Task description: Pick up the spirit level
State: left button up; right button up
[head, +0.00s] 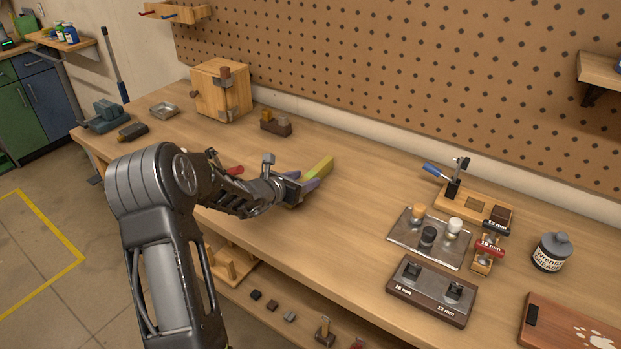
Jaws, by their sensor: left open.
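A yellow-green bar (319,168), which looks like the spirit level, lies on the workbench (355,235) near its middle. Its near end is partly hidden by my gripper. My left gripper (303,186) is open at the near end of the bar, low over the bench. A purple piece shows at the gripper's tip; I cannot tell whether it is a finger or part of another thing. Whether the fingers touch the bar cannot be made out. My right gripper is not in view.
A wooden box (221,90) and a small brown block holder (275,124) stand behind. To the right are a metal tray with knobs (408,235), a dark two-slot block (432,292), a toggle clamp fixture (455,200) and a grey-lidded jar (551,252). A pegboard rises behind the bench.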

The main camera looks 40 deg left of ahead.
pick_arm(q)
jog(key=shift+w+f, duration=0.2)
jog(key=shift+w, duration=0.25)
jog(key=shift+c, duration=0.6)
grip_shut()
